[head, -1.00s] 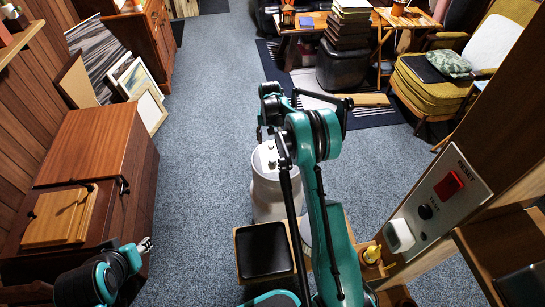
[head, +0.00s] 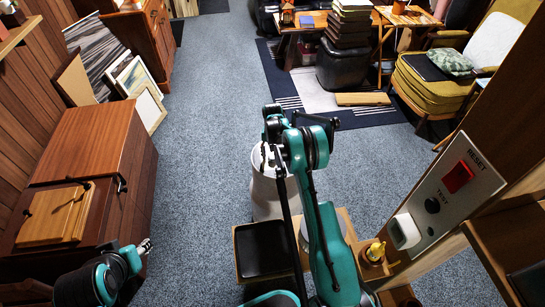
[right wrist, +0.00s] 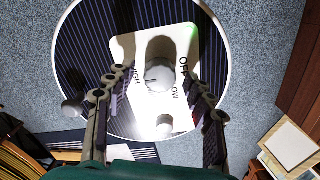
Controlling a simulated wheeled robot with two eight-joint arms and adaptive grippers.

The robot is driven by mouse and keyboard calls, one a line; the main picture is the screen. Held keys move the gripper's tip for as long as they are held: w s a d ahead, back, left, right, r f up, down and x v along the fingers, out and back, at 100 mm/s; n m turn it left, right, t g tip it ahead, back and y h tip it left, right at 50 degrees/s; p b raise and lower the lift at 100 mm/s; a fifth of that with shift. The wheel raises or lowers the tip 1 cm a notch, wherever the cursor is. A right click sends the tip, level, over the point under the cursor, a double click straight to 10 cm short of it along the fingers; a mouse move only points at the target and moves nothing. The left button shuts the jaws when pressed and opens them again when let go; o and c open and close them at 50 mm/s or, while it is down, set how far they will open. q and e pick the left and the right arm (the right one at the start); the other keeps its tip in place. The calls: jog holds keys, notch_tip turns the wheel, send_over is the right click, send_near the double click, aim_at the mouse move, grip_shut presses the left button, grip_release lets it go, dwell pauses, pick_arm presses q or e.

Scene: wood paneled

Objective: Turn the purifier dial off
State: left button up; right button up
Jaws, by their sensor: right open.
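The purifier (head: 268,200) is a white cylinder standing on the floor in the middle of the head view, its top mostly hidden by my right arm. In the right wrist view its round top has a dark slatted grille (right wrist: 90,45) and a pale panel marked OFF, LOW and HIGH. The light grey dial (right wrist: 159,78) sits on this panel; I cannot tell its setting surely. My right gripper (right wrist: 153,74) is open above the top, with its fingers on either side of the dial; contact is unclear. My left gripper (head: 146,246) is at lower left, far from the purifier, its jaws too small to judge.
A wooden bench with a black tray (head: 262,250) stands close in front of the purifier. A panel with a red switch and a TEST knob (head: 432,205) is at right. A wooden cabinet (head: 95,140) stands at left. Blue carpet (head: 205,120) is clear beyond the purifier.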

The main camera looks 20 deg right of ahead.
jog(key=c, duration=1.2)
jog(key=shift+o, duration=0.2)
